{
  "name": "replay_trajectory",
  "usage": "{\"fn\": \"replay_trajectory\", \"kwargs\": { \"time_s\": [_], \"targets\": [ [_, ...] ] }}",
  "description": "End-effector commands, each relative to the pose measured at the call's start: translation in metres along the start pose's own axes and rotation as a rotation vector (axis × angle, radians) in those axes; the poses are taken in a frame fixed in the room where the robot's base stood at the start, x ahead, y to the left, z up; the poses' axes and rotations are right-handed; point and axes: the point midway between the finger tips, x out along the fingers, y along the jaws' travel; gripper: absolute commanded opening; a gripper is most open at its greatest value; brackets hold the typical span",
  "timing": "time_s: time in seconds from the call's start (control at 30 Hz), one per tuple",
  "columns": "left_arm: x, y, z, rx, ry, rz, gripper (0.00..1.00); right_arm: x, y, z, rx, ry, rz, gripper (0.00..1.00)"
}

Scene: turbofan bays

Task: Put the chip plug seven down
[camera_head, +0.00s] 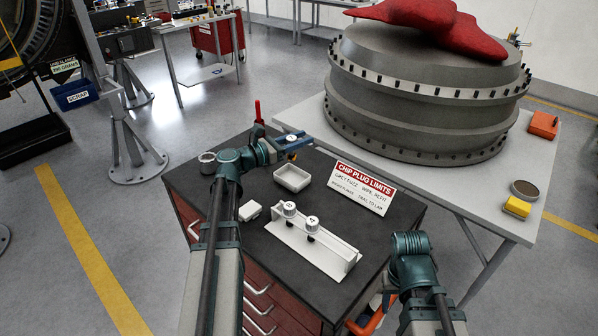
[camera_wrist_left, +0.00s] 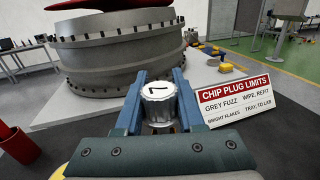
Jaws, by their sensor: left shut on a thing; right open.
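My left gripper (camera_head: 292,141) is shut on chip plug seven (camera_wrist_left: 158,92), a silver-white round cap marked 7 that shows upside down between the blue fingers in the left wrist view. In the head view the plug (camera_head: 292,138) is above the far edge of the dark cart top, beyond a small white tray (camera_head: 292,180). A white rack (camera_head: 312,248) nearer the front holds two similar plugs (camera_head: 289,208) (camera_head: 312,222), with bare space at its right. My right gripper (camera_head: 381,302) is low beside the cart's right side, mostly hidden by its wrist, and open.
A chip plug limits sign (camera_head: 361,187) stands right of the tray; it also shows in the left wrist view (camera_wrist_left: 234,97). A white block (camera_head: 250,210) and an open round container (camera_head: 208,162) are at the left. A large grey engine casing (camera_head: 425,90) sits on a table behind.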

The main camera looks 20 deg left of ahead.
Motion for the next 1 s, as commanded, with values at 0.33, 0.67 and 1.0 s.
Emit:
{"fn": "replay_trajectory", "kwargs": {
  "time_s": [0.33, 0.67, 1.0],
  "targets": [
    [0.000, 0.000, -0.054, 0.000, 0.000, 0.000, 0.00, 0.054, -0.005, -0.003, 0.000, 0.000, 0.000, 0.50],
    [0.001, 0.000, -0.063, 0.000, 0.000, 0.000, 0.00, 0.062, -0.006, -0.004, 0.000, 0.000, 0.000, 0.50],
    [0.001, 0.000, -0.092, 0.000, 0.000, 0.000, 0.00, 0.092, -0.009, -0.006, 0.000, 0.000, 0.000, 0.50]
  ]
}}
